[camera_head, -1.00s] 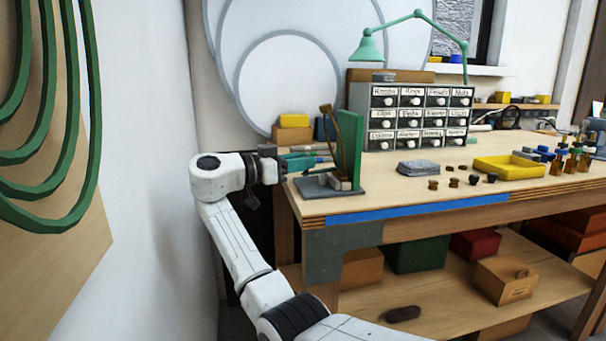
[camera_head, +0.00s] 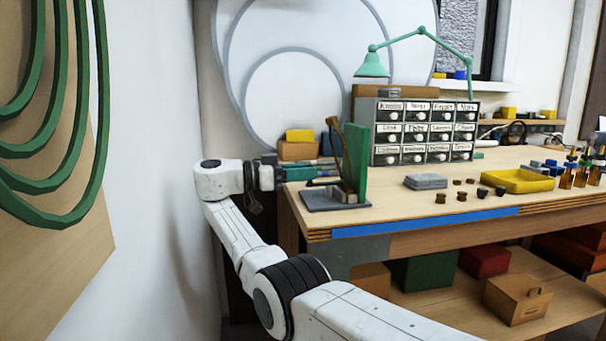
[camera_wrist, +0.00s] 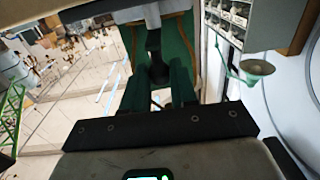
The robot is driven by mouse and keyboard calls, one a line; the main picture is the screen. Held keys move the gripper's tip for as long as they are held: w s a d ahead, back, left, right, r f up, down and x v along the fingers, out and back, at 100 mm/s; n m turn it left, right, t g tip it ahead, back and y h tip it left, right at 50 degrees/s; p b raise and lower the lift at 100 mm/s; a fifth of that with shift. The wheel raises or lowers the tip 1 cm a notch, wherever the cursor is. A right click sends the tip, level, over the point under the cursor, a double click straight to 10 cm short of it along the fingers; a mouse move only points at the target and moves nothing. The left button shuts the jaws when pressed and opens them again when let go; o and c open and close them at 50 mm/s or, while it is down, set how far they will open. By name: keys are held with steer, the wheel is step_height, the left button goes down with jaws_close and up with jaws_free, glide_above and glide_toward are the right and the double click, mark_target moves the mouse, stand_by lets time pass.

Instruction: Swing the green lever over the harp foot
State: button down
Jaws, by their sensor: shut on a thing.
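The fixture on the bench's near left corner has a grey base plate (camera_head: 322,203), a green upright board (camera_head: 357,160) and a tilted brown strip (camera_head: 343,150) in front of it. My gripper (camera_head: 312,176) reaches in from the left, level, just above the plate. In the wrist view its dark green fingers (camera_wrist: 162,88) are shut on a dark rod with a rounded end (camera_wrist: 155,42), which I take for the handle of the green lever. The rest of the lever and the harp foot cannot be made out clearly. The green board (camera_wrist: 178,50) stands behind the rod.
A labelled drawer cabinet (camera_head: 425,133) and green desk lamp (camera_head: 372,66) stand behind. A grey block (camera_head: 426,182), several small dark knobs and a yellow tray (camera_head: 517,181) lie to the right. A white wall is close to my arm's left.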

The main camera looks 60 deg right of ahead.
steer(key=c, duration=1.2)
jaws_free()
steer(key=shift+d, duration=0.1)
steer(key=shift+o, duration=0.2)
steer(key=shift+r, duration=0.1)
steer(key=shift+r, duration=0.35)
steer(key=s+a+r+p, duration=0.3)
steer(key=s+a+r, duration=0.4)
steer(key=s+r, duration=0.5)
steer(key=shift+s, duration=0.2)
